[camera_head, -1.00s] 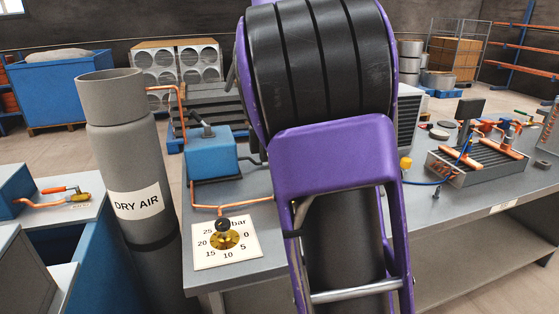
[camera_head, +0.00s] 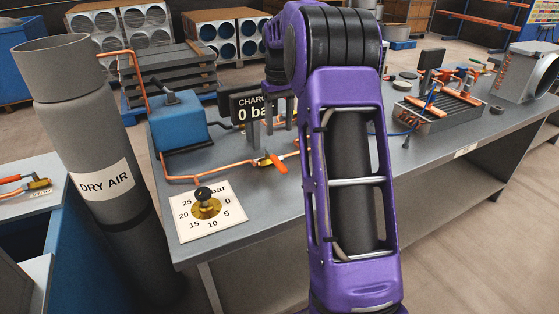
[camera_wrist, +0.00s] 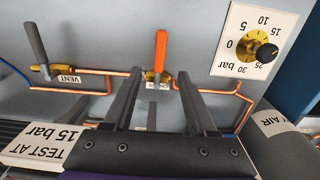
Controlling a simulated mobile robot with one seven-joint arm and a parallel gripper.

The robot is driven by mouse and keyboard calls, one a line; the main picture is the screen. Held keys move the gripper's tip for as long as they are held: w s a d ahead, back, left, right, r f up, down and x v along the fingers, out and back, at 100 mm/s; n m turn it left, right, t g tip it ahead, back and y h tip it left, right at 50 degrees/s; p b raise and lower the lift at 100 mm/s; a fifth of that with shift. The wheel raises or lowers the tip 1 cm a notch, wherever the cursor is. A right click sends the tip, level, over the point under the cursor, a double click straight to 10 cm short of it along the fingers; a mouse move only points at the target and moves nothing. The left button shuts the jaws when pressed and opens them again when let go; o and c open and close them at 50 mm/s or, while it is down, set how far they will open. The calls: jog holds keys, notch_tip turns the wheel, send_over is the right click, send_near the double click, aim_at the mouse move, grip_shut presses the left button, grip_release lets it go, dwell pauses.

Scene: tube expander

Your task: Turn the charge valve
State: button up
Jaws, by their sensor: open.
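The valve with an orange lever (camera_wrist: 160,52) sits on the copper pipe in the wrist view; its small label is too blurred to read. The lever also shows in the head view (camera_head: 277,163), left of my arm. My gripper (camera_wrist: 159,74) is open and empty. Its two dark fingers point toward the orange-lever valve, which appears between their tips; I see no contact, and the depth gap is unclear. In the head view my gripper is hard to make out near the display. The display (camera_head: 247,105) is partly hidden and reads "CHARG" and "0 ba".
A grey-lever valve (camera_wrist: 37,45) labelled VENT stands left in the wrist view. A blue pump box (camera_head: 180,122) and a DRY AIR cylinder (camera_head: 88,130) stand left. A sign (camera_wrist: 38,140) reads TEST AT 15 bar.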

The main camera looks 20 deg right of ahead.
aim_at(279, 162)
notch_tip(279, 162, down, 12)
jog(key=shift+r+b, duration=0.15)
jog(key=shift+b, duration=0.5)
jog(key=shift+c, duration=0.3)
grip_shut()
jog(key=shift+r, duration=0.1)
dwell(0.7)
